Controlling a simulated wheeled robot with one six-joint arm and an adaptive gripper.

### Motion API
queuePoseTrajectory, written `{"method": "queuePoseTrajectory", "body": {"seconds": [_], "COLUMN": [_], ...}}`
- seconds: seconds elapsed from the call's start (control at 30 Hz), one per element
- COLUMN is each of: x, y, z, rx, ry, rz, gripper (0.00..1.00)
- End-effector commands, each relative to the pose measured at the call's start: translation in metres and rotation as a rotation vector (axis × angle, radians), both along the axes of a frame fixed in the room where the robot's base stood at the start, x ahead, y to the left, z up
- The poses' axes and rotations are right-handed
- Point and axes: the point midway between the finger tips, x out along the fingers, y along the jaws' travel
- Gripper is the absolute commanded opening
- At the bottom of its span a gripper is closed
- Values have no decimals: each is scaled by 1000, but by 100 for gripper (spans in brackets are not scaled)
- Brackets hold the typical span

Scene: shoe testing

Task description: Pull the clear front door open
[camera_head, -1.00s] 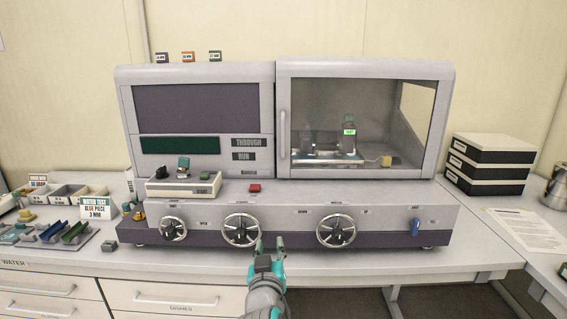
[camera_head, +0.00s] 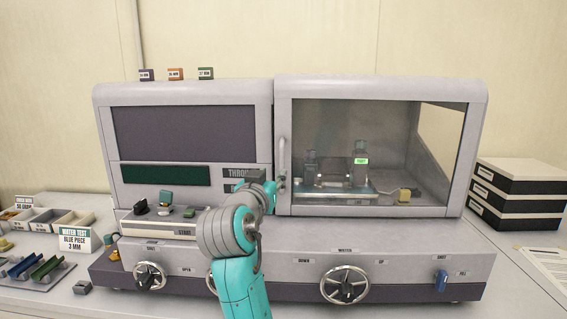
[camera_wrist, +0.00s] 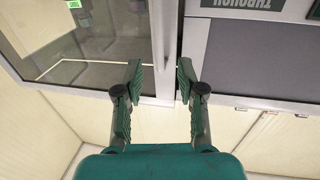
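The clear front door (camera_head: 335,135) is shut on the right half of the grey machine. Its pale vertical handle (camera_head: 282,158) runs along the door's left edge. My gripper (camera_head: 276,186) is at the lower end of this handle, with the arm reaching up from below. In the wrist view my gripper (camera_wrist: 159,82) is open, its two green fingers apart. The door's glass (camera_wrist: 90,45) and its pale edge show beyond the left finger and the gap. Whether the fingers stand around the handle or short of it I cannot tell.
A small white device (camera_head: 158,225) with coloured pieces stands on the machine's ledge, left of my arm. Handwheels (camera_head: 344,285) line the machine's front. Black-and-white boxes (camera_head: 518,188) are stacked at the right. Trays (camera_head: 38,265) lie at the left.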

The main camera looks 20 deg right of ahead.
Motion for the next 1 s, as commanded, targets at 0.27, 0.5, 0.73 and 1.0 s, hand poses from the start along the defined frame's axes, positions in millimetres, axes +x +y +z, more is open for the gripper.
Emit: {"method": "queuePoseTrajectory", "body": {"seconds": [0.27, 0.5, 0.73, 1.0], "x": [42, 72, 82, 83], "y": [-26, -41, -47, -47], "z": [0, -1, 0, 0], "rx": [0, -1, 0, 0], "ry": [1, 2, 0, 0], "rz": [-3, -2, -1, 0], "gripper": [39, 39, 39, 34]}}
